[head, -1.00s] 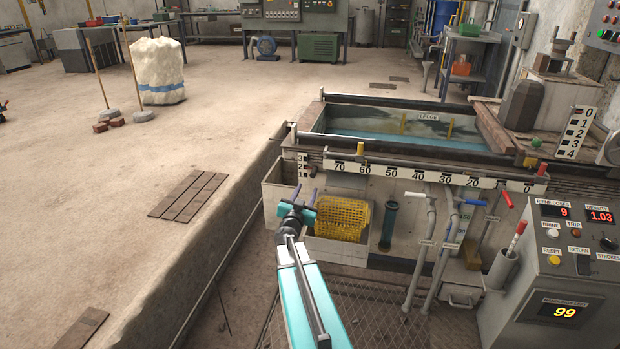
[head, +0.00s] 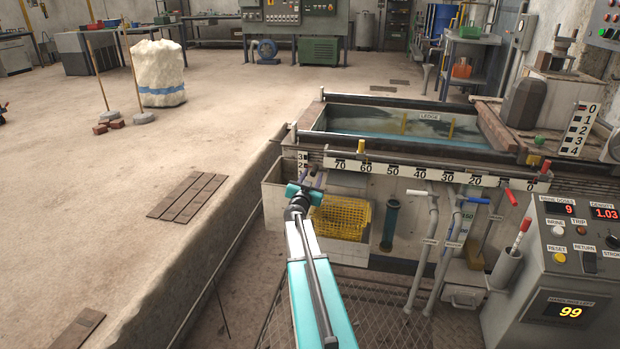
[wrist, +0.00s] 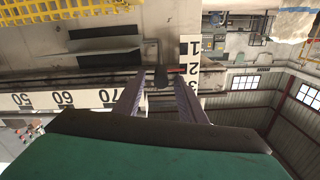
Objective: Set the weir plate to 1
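The weir scale (head: 302,161), a small white plate numbered 1 to 3, is on the left end of the tank front. It also shows in the wrist view (wrist: 192,66), where a red pointer (wrist: 177,69) lies beside the 2. A dark knob (wrist: 161,77) sits left of the pointer, seemingly part of the weir plate. My gripper (head: 313,177) is raised just below the scale in the head view. In the wrist view, the purple fingers of my gripper (wrist: 159,82) are apart, with the knob between or just beyond their tips. Contact cannot be told.
The long white ruler (head: 430,174) runs along the tank front, with a yellow slider (head: 361,147). A yellow basket (head: 340,217) stands below it, beside a dark green tube (head: 390,222). Pipes with coloured handles and a control box (head: 560,265) are to the right.

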